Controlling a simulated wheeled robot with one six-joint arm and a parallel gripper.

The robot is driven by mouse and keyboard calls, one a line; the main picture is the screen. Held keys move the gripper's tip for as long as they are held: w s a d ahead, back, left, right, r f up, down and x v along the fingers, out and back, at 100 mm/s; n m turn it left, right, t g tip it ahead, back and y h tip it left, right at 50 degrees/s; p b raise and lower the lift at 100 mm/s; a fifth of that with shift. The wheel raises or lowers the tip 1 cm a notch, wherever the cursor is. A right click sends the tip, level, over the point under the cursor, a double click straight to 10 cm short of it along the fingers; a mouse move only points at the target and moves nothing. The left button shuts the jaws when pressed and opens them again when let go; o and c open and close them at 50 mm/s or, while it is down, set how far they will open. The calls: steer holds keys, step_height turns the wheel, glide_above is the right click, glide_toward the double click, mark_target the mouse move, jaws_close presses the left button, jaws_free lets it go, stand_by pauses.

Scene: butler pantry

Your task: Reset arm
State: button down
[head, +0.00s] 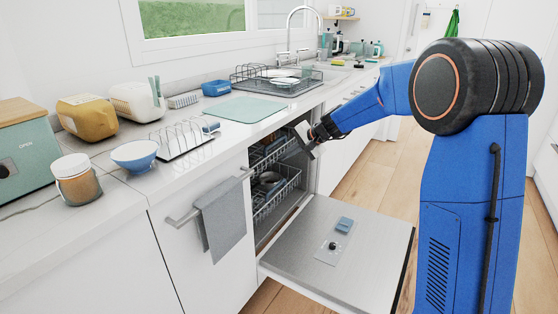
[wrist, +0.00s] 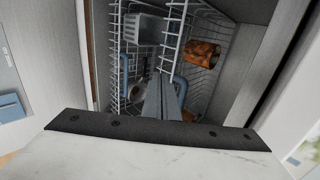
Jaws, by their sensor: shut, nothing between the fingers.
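My blue arm reaches from the right of the head view toward the counter front. My gripper (head: 305,140) is in front of the upper part of the open dishwasher opening. In the wrist view my gripper's fingers (wrist: 167,90) are together with nothing between them, pointing into the dishwasher. They appear above the racks, apart from the dishes. The wire racks (head: 274,180) hold dishes. The wrist view shows a brown patterned cup (wrist: 202,53), a grey slotted basket (wrist: 143,29) and some blue items partly hidden by the fingers.
The dishwasher door (head: 300,240) lies lowered, low in front of the opening. A grey towel (head: 222,220) hangs on a bar at its left. The counter holds a wire rack (head: 185,137), a blue bowl (head: 135,157) and a green mat (head: 250,109). Wooden floor (head: 380,170) is clear beyond the door.

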steer(key=s+d+r+n+h, duration=0.1)
steer(key=s+d+r, duration=0.2)
steer(key=s, duration=0.6)
steer(key=s+d+r+n+g+h, duration=0.15)
steer(key=s+d, duration=0.25)
steer(key=s, duration=0.6)
steer(key=s+d+r+n+t+h, duration=0.1)
steer(key=s+d+r+n, duration=0.15)
steer(key=s, duration=0.65)
steer(key=s+d+f+h, duration=0.1)
steer(key=s+d+f, duration=0.1)
steer(key=s, duration=0.6)
steer(key=s+d+f+n+h, duration=0.1)
steer(key=s+d, duration=0.4)
steer(key=s, duration=0.3)
steer(key=s+d+f+n+h, duration=0.1)
steer(key=s+d, duration=0.3)
steer(key=s, duration=0.4)
steer(key=shift+s+f+h, duration=0.4)
steer(key=shift+f+h, duration=0.15)
steer(key=shift+f, duration=0.3)
steer(key=c, duration=2.5)
jaws_free()
